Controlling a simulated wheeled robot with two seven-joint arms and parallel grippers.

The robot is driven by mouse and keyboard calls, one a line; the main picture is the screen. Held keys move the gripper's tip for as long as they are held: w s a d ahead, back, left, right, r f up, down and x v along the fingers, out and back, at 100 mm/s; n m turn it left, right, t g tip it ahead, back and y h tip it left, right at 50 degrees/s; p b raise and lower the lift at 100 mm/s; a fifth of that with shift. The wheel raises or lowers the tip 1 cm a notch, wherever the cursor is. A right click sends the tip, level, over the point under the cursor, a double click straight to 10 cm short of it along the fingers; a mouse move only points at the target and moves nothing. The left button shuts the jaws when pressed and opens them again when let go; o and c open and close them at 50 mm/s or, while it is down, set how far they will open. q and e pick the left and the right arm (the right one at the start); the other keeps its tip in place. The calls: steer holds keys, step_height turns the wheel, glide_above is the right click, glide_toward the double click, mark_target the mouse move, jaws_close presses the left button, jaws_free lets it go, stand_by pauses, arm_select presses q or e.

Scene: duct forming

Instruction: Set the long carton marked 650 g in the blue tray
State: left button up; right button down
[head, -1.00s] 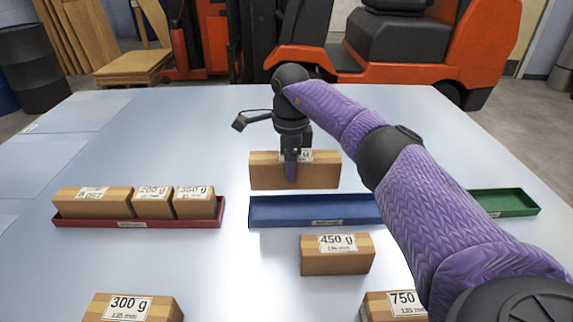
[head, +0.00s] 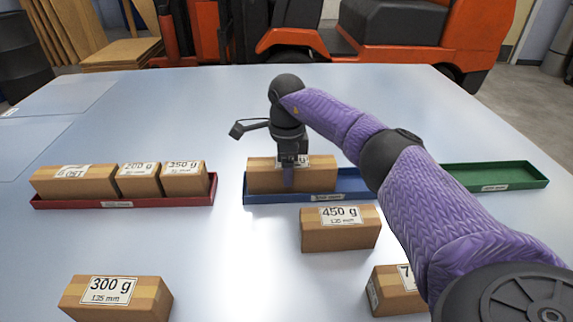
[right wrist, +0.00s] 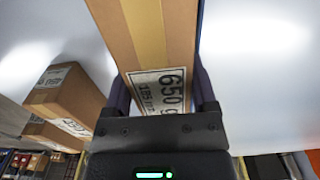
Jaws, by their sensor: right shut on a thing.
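The long carton (head: 318,181) is in the left part of the blue tray (head: 354,184), lying level, its lower edge hidden behind the tray's front wall. Its 650 g label (right wrist: 160,92) reads clearly in the right wrist view. My right gripper (head: 289,177) is shut on this carton from above, with a finger on each side. Whether the carton rests fully on the tray floor cannot be told. The right part of the blue tray looks empty, partly hidden by my right arm. My left gripper is not in view.
A red tray (head: 125,202) at left holds several cartons. A green tray (head: 495,187) at right looks empty. A 450 g carton (head: 340,235) stands just in front of the blue tray. A 300 g carton (head: 115,299) and a partly hidden carton (head: 393,297) are nearer.

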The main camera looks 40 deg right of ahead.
steer(key=shift+c, duration=1.4)
jaws_free()
steer(key=shift+o, duration=1.3)
step_height(320, 180, up, 10)
steer(key=p, duration=0.4)
steer(key=shift+f, duration=0.25)
steer(key=shift+r, duration=0.3)
